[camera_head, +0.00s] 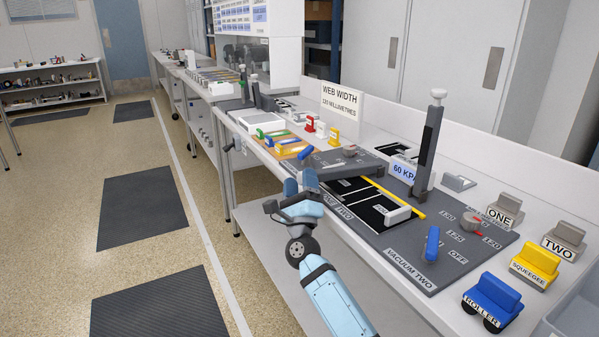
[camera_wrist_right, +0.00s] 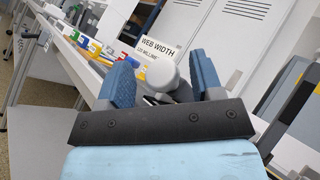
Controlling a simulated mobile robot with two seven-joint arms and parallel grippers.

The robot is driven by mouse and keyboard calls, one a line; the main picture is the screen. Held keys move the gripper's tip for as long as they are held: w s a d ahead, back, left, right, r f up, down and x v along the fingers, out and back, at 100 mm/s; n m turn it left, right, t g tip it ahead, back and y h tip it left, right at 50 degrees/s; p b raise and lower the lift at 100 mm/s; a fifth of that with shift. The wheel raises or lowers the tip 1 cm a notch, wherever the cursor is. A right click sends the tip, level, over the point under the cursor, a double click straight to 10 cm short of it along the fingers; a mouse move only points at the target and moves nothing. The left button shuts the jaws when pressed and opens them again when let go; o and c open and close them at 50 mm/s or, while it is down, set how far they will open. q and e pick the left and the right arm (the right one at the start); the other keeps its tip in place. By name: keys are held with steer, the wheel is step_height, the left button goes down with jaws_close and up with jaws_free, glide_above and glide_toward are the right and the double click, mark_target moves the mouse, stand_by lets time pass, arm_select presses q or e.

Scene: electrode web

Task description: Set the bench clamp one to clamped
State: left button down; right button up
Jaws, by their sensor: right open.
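My right gripper (camera_head: 301,178) is open over the front edge of the bench. In the right wrist view a pale round knob (camera_wrist_right: 162,73) is between its open fingers, with no clear grip on it. In the head view the gripper hides that spot. A dark upright lever with a white knob (camera_head: 427,145) stands on the grey board to the right. A smaller dark post (camera_head: 255,95) stands farther back left. No readable label shows which is bench clamp one. My left gripper is out of view.
A blue handle (camera_head: 432,244) is on the VACUUM TWO board (camera_head: 460,262). The blue roller (camera_head: 493,295) and yellow squeegee (camera_head: 536,262) stand at the right.

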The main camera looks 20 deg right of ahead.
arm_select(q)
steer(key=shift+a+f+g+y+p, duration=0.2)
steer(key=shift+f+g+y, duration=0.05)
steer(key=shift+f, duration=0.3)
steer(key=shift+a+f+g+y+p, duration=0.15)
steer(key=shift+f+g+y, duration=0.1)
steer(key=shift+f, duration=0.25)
arm_select(e)
steer(key=v, duration=1.1)
